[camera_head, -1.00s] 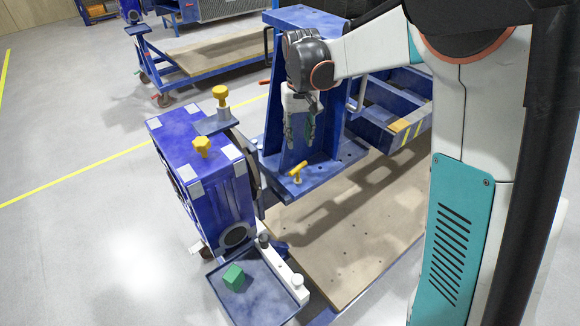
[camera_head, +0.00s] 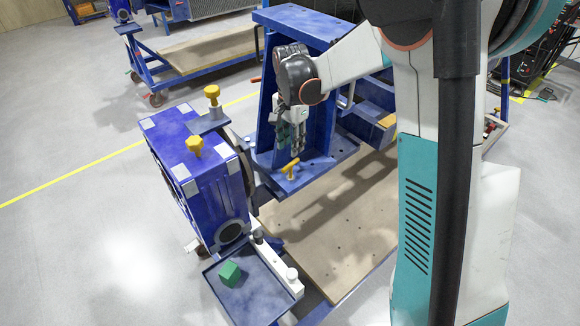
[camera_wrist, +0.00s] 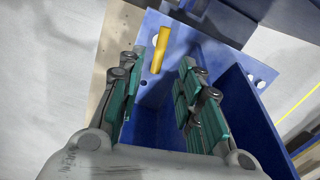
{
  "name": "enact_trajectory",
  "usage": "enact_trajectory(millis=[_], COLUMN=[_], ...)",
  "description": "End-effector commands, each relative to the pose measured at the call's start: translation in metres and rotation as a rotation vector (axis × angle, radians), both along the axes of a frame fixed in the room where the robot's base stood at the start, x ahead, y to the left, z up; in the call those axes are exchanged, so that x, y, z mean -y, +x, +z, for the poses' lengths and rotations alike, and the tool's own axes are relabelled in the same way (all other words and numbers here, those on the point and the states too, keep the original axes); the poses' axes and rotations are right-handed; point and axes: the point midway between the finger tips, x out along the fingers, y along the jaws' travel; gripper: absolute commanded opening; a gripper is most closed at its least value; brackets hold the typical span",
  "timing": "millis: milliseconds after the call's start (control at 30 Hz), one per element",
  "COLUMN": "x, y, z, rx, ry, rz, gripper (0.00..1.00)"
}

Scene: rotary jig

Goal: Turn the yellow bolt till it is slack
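A yellow bolt with a bar-shaped head (camera_head: 290,167) stands on the blue bracket's base plate (camera_head: 318,172). It also shows in the wrist view (camera_wrist: 160,49), ahead of my fingertips and in line with the gap between them. My gripper (camera_head: 294,150) points down just above the bolt, in front of the upright blue bracket. In the wrist view its two green-padded fingers (camera_wrist: 162,66) are spread apart with nothing held between them. I cannot tell whether either finger touches the bolt.
A blue box (camera_head: 205,190) stands to the left, with two yellow knobs on top (camera_head: 194,146) (camera_head: 212,95). A blue tray (camera_head: 262,297) holding a green block (camera_head: 229,273) is at the front. The bracket's upright wall (camera_head: 325,125) rises close behind my gripper. A wooden board (camera_head: 325,245) lies clear to the right.

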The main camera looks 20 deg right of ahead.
Motion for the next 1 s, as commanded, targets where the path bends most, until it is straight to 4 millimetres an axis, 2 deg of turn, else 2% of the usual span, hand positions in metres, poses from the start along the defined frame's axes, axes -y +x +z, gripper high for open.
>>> enact_trajectory(millis=[33,200,433,633,933,967,1000], x=[0.0,0.0,0.0,0.0,0.0,0.0,0.0], y=[0.0,0.0,0.0,0.0,0.0,0.0,0.0], z=[-0.013,-0.047,-0.082,-0.095,-0.096,-0.096,-0.096], rx=[0.0,0.0,0.0,0.0,0.0,0.0,0.0], ry=[0.0,0.0,0.0,0.0,0.0,0.0,0.0], rz=[0.001,0.001,0.002,0.002,0.002,0.002,0.002], gripper=[0.33,0.33,0.33,0.33,0.33,0.28,0.19])
